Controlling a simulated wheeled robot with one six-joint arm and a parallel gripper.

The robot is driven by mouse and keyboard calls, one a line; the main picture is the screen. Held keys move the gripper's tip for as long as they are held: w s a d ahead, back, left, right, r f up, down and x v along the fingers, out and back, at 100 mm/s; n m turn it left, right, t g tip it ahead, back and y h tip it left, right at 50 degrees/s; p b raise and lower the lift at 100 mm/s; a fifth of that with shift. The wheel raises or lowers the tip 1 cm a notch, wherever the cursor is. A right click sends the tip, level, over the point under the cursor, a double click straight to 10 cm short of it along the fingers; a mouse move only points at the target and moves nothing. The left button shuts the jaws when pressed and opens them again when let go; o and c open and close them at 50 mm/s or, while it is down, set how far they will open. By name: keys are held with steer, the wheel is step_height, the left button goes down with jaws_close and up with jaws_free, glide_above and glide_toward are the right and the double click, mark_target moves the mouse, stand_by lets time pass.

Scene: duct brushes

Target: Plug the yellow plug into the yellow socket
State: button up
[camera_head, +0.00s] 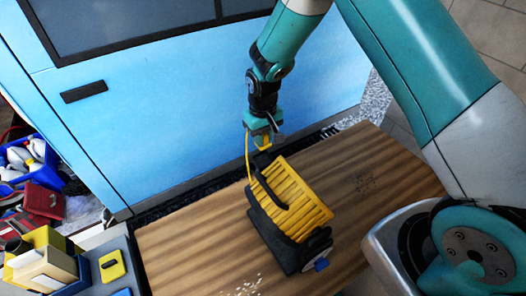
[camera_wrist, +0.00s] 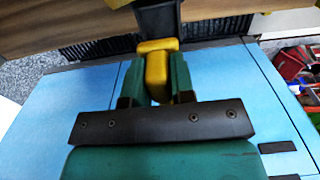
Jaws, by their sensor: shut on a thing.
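My gripper (camera_head: 262,128) hangs beside the far end of a yellow and black ribbed unit (camera_head: 292,200) on the wooden table. It is shut on the yellow plug (camera_wrist: 157,72), which sits between the two green fingers in the wrist view. In the head view the plug (camera_head: 262,143) shows small under the gripper, and a yellow cable (camera_head: 247,158) runs down from there towards the unit. In the wrist view a black upright part (camera_wrist: 157,17) stands right beyond the plug; I cannot tell whether they touch. I cannot make out the yellow socket for certain.
A light blue cabinet (camera_head: 190,110) stands close behind the table (camera_head: 185,245). At the left are a grey surface with boxes (camera_head: 45,262) and a yellow item (camera_head: 112,266), and a blue crate of bottles (camera_head: 30,160). The table right of the unit is mostly clear.

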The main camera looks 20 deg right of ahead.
step_height(320, 180, up, 13)
steer(key=b, duration=0.2)
stand_by(0.3)
steer(key=s+d+f+m, duration=0.3)
steer(key=d+f+m, duration=0.2)
steer(key=d, duration=0.5)
steer(key=shift+s+m, duration=0.3)
steer(key=shift+s, duration=0.1)
steer(key=shift+s, duration=0.1)
